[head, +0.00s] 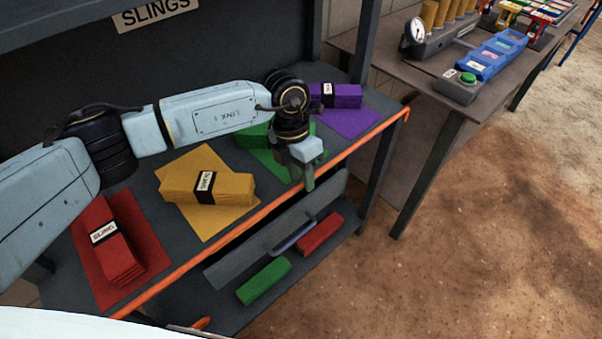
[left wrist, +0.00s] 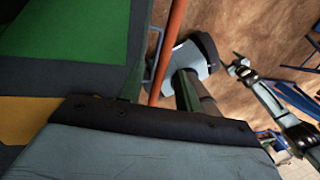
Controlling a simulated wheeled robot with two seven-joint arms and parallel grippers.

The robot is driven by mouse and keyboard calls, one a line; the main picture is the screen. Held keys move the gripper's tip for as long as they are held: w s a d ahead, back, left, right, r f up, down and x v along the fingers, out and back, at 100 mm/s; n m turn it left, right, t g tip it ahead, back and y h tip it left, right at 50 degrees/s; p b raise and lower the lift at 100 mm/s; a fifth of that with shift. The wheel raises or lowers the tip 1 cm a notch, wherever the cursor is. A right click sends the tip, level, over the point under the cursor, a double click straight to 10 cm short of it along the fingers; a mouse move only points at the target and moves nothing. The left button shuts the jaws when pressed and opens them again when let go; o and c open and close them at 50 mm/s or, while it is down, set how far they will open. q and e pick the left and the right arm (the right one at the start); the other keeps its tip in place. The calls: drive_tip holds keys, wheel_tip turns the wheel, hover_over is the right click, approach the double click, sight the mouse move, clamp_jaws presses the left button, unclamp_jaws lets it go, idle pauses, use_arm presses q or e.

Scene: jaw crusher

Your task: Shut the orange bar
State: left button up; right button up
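The orange bar (head: 360,145) runs along the front edge of the upper sling shelf, from lower left to a bent end at the right post. My left gripper (head: 308,182) is at the bar, pointing down, in front of the green sling. In the left wrist view the bar (left wrist: 171,45) passes between the two spread fingers of my left gripper (left wrist: 160,88). Contact between fingers and bar cannot be told. What seems to be my right arm (left wrist: 272,98) shows small in the left wrist view; its finger state is unclear.
Red (head: 110,245), yellow (head: 230,188), green (head: 253,135) and purple (head: 347,96) slings lie on the upper shelf (head: 160,225). A dark panel with a grey handle (head: 293,234) sits below. A side table (head: 385,70) stands right. The dirt floor in front is clear.

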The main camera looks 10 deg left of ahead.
use_arm(q)
drive_tip(key=shift+r, duration=0.1)
use_arm(e)
drive_tip(key=shift+s+a, duration=0.15)
drive_tip(key=shift+a, duration=0.1)
use_arm(q)
wheel_tip(320, 180, up, 13)
drive_tip(key=w+a, duration=0.1)
drive_tip(key=a, duration=0.1)
drive_tip(key=shift+w+p, duration=0.35)
drive_tip(key=shift+p, duration=0.1)
use_arm(e)
drive_tip(key=shift+a+r, duration=0.4)
drive_tip(key=shift+a, duration=0.3)
use_arm(q)
drive_tip(key=shift+a, duration=0.1)
